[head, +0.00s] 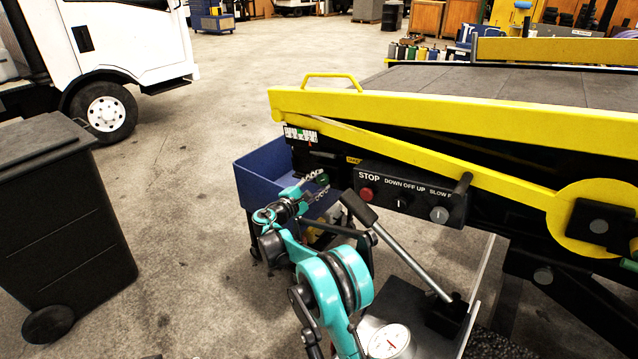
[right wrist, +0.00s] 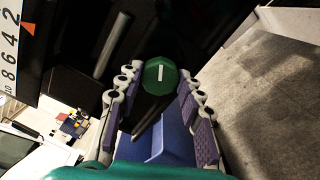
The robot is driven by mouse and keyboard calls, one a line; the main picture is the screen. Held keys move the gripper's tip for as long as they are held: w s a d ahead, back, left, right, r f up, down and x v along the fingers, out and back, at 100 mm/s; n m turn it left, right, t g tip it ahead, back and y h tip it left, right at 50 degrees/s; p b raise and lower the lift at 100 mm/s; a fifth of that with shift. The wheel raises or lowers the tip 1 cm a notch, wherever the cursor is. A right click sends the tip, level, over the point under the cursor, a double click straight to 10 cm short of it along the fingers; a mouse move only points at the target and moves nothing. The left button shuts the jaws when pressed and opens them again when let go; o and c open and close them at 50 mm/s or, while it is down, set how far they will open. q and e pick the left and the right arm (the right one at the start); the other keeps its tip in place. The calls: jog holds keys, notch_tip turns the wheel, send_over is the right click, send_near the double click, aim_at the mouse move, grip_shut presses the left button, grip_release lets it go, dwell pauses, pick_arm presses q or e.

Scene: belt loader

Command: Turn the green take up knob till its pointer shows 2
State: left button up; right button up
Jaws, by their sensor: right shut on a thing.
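The green take up knob (right wrist: 160,75), with a white line on its face, sits between the fingertips of my right gripper (right wrist: 155,95), which is shut on it. In the head view the knob (head: 323,179) is small, under the belt loader's near end, with my right gripper (head: 308,185) at it. The white number scale (right wrist: 12,50) shows at the upper left of the right wrist view. Its orange-red pointer (right wrist: 28,26) appears to lie between 2 and 4. In the head view the scale (head: 300,134) is too small to read surely. My left gripper is out of view.
A control panel (head: 412,197) with a red stop button and switches is right of the knob. A blue bin (head: 262,175) stands behind the gripper; a black wheeled bin (head: 60,220) is at left.

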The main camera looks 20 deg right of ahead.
jog(key=o, duration=1.2)
jog(key=shift+c, duration=0.2)
jog(key=v, duration=1.2)
